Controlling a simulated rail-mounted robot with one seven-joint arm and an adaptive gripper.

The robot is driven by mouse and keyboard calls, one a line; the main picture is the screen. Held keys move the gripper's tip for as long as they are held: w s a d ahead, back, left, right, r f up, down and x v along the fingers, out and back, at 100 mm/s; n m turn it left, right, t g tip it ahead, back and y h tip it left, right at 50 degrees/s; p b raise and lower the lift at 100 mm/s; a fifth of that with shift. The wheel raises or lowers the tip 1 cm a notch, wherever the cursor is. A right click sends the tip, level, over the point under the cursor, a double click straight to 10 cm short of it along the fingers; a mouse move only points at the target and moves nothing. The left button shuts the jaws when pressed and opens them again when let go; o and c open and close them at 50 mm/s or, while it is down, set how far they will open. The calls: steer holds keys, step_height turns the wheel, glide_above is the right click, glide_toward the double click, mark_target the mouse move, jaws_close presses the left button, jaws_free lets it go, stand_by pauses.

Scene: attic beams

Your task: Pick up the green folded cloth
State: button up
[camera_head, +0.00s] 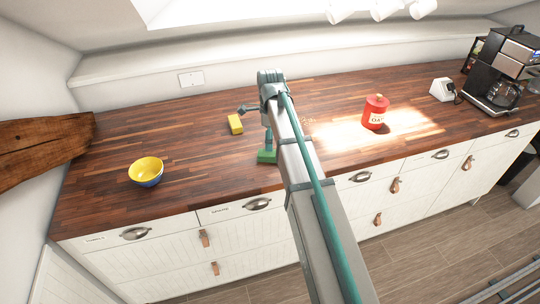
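The green folded cloth (266,158) lies on the wooden counter, near its front edge, left of my arm. It looks like a small green block at this size. My gripper (268,148) points down from the end of my arm and is right over the cloth, hiding part of it. I cannot tell whether the fingers touch the cloth, or whether they are open or shut.
A yellow and blue bowl (146,174) stands further left, and a red canister (375,112) to the right. A coffee machine (503,68) stands far right. The counter (190,140) is clear between these.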

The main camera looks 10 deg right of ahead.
mark_target(272, 153)
steer(key=shift+d+f+p, duration=0.15)
steer(key=shift+f+p, duration=0.5)
steer(key=shift+f, duration=1.15)
steer(key=shift+d+f+p, duration=0.1)
steer(key=shift+f+p, duration=0.55)
steer(key=shift+f, duration=1.15)
steer(key=c, duration=1.2)
steer(key=shift+w+r, duration=0.1)
steer(key=shift+r, duration=0.05)
steer(key=shift+r+b, duration=0.35)
steer(key=shift+r, duration=0.55)
steer(key=s+d+r+b, duration=0.1)
steer(key=s+r, duration=0.2)
steer(key=s, duration=0.1)
steer(key=s+d+r+b, duration=0.1)
steer(key=s+r+b, duration=0.1)
steer(key=s+r, duration=0.2)
steer(key=s+d+r+b, duration=0.1)
steer(key=s+r, duration=0.3)
steer(key=s, duration=0.1)
steer(key=shift+s+d+b, duration=0.25)
steer(key=shift+s+b, duration=0.1)
